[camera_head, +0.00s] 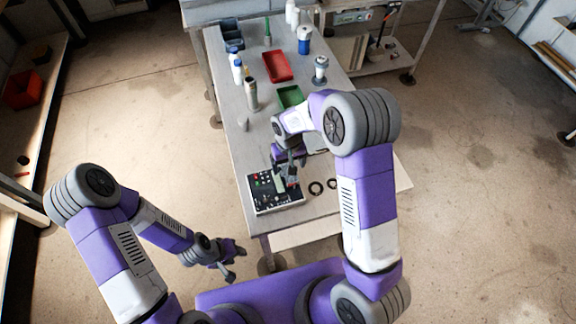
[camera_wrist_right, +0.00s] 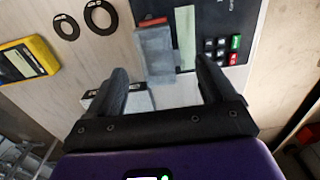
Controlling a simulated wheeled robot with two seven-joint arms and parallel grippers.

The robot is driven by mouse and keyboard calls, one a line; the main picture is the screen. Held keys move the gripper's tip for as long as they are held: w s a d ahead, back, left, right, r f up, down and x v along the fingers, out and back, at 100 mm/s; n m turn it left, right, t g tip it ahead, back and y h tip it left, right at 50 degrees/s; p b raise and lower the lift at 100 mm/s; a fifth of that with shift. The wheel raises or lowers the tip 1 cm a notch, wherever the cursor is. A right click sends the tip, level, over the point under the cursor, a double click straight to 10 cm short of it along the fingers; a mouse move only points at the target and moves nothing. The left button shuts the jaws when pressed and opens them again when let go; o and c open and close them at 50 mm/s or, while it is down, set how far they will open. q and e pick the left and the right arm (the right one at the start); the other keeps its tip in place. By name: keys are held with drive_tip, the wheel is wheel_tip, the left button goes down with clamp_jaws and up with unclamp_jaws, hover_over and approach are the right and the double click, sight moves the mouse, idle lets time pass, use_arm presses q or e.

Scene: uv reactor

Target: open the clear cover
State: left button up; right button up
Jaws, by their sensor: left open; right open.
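The control box (camera_head: 262,203) sits at the near end of the table, with a black panel of buttons. In the right wrist view its keypad (camera_wrist_right: 222,47) shows beside a pale display strip. A grey, see-through-looking block (camera_wrist_right: 154,56) with a red edge at its top, probably the clear cover, stands at the panel's edge. My right gripper (camera_wrist_right: 160,68) is open, and the block shows between its fingertips in that view. I cannot tell if they touch it. In the head view this gripper (camera_head: 291,166) is over the box's far side. My left gripper (camera_head: 235,262) is open and empty, off the table.
Two black rings (camera_head: 316,188) lie right of the box. A yellow meter (camera_wrist_right: 30,60) shows in the wrist view. Farther up the table (camera_head: 232,150) are a red tray (camera_head: 277,66), a green tray (camera_head: 290,97) and several bottles. My right arm hides part of the table.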

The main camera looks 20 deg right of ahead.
drive_tip(key=shift+w+f, duration=0.2)
drive_tip(key=shift+f, duration=1.05)
drive_tip(key=shift+s, duration=0.1)
drive_tip(key=c, duration=1.1)
drive_tip(key=shift+o, duration=0.2)
